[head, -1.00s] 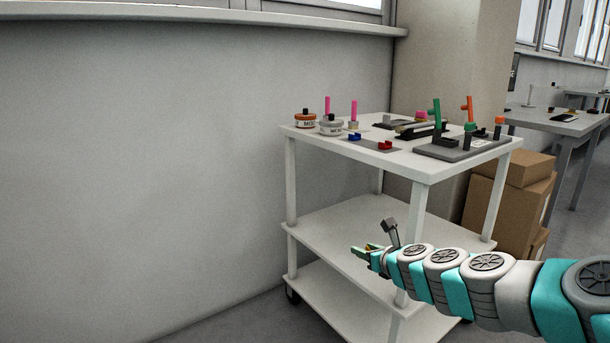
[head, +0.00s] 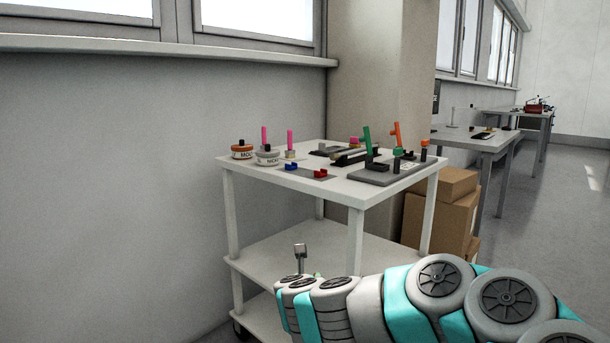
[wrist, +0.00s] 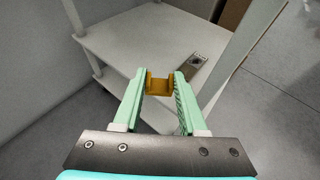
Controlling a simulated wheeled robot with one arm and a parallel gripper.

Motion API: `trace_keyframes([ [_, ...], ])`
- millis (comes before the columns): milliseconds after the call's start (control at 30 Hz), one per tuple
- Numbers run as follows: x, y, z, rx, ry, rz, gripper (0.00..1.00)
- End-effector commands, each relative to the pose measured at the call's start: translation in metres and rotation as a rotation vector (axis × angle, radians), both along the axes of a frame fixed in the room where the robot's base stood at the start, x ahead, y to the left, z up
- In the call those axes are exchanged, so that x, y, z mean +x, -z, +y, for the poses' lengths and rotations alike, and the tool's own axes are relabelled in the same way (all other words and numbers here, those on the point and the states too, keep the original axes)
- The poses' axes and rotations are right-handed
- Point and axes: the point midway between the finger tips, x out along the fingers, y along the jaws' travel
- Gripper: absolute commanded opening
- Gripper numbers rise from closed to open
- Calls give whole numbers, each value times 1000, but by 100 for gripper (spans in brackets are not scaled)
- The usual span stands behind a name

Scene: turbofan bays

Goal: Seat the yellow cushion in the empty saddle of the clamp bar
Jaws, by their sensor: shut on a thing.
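The yellow cushion (wrist: 159,83) is a small U-shaped block, seen in the wrist view between the green fingers of my gripper (wrist: 160,84). My gripper is shut on it and holds it in the air beside the cart. Dark bar-like fixtures (head: 352,157) lie farther back; I cannot tell which is the clamp bar, and no empty saddle can be made out.
The white cart (head: 290,178) has lower shelves and stands by the wall. Its top also holds two labelled tins (head: 267,158), pink-handled tools (head: 290,140) and a grey fixture (head: 385,174) with green and orange handles. Cardboard boxes (head: 455,205) stand behind it.

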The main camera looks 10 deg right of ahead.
Motion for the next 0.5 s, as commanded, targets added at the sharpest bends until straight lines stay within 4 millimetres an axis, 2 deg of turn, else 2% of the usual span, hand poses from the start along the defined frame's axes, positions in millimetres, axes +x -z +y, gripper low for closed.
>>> trace_keyframes([
  [33,1,18,-1,-1,-1,0,0],
  [367,1,64,-1,-2,-4,0,0],
  [400,1,67,-1,-2,-4,0,0],
  [433,1,59,-1,-6,-5,-2,0],
  [500,1,57,-2,-8,-5,-3,0],
])
